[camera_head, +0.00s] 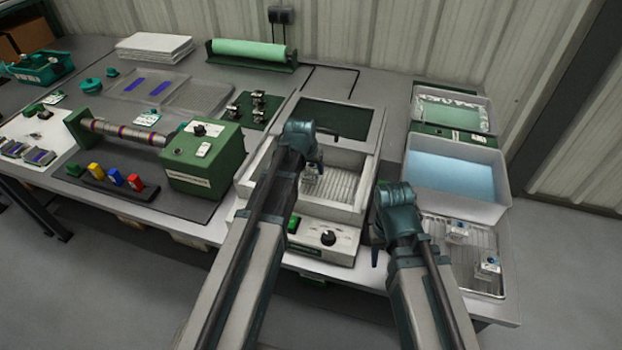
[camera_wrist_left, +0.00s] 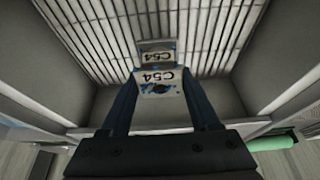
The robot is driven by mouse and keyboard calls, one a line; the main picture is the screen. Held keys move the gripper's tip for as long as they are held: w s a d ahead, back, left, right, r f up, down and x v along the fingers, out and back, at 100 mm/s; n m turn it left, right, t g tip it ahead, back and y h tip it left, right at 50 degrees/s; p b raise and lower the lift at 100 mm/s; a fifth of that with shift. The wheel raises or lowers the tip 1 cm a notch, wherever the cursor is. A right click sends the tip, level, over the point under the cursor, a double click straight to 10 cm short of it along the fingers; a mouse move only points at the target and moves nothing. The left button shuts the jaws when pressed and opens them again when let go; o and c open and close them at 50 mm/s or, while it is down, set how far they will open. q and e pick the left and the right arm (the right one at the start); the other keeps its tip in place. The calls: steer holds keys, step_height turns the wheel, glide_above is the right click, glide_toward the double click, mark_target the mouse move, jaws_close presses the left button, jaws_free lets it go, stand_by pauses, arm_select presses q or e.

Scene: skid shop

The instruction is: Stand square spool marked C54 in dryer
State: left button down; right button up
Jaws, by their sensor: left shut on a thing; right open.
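The square spool marked C54 (camera_wrist_left: 158,82) is a pale block with blue parts and black C54 labels. In the left wrist view it sits between the fingers of my left gripper (camera_wrist_left: 161,92), which is shut on it. In the head view the spool (camera_head: 311,180) is inside the white dryer (camera_head: 345,216), over its ribbed floor, below my left gripper (camera_head: 313,166). I cannot tell whether it touches the floor. The dryer's dark-windowed lid (camera_head: 335,118) stands open at the back. My right gripper (camera_head: 377,252) is open by the dryer's right side, partly hidden by its wrist.
A ribbed tray (camera_head: 465,275) with two similar square spools (camera_head: 457,230) stands at the front right. Behind it is a bin with a blue bottom (camera_head: 450,175). A green winding machine (camera_head: 203,160) stands left of the dryer. The dryer's walls rise around the spool.

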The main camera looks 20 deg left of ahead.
mark_target(311, 175)
arm_select(q)
steer(key=shift+f+b, duration=1.65)
steer(key=shift+f, duration=0.15)
arm_select(e)
steer(key=shift+f, duration=1.8)
arm_select(q)
steer(key=shift+f, duration=0.2)
arm_select(e)
steer(key=shift+f, duration=0.25)
arm_select(q)
steer(key=shift+c, duration=0.6)
jaws_free()
arm_select(e)
steer(key=shift+r, duration=0.1)
arm_select(q)
steer(key=shift+r, duration=0.2)
arm_select(e)
steer(key=shift+r, duration=0.1)
